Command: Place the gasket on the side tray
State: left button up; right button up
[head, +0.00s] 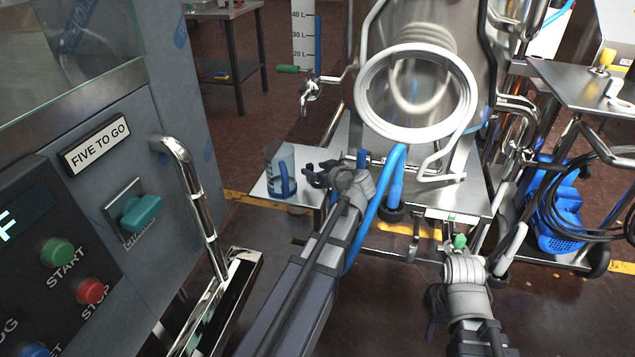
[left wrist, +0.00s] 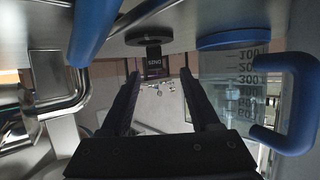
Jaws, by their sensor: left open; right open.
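I cannot tell for certain whether this is the side tray. My left gripper (head: 316,176) is open and empty, just right of the jug and below the ring. In the left wrist view its dark fingers (left wrist: 160,95) are apart, with the jug (left wrist: 235,90) to their right. My right gripper (head: 462,268) is open, low below the vessel; its fingertips are hard to make out.
A control panel (head: 70,270) with a steel handle (head: 195,190) fills the left. A second steel shelf (head: 565,80) with small parts stands at the right, above a blue machine (head: 560,215) with coiled black hose. A blue hose (head: 370,225) runs beside my left arm.

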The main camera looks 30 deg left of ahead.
aim_at(311, 166)
pick_arm(q)
jog(key=b+x, duration=0.1)
jog(key=x, duration=0.4)
jog(key=shift+w+d+b, duration=0.2)
jog(key=shift+w+b, duration=0.1)
jog(key=shift+b, duration=0.05)
grip_shut()
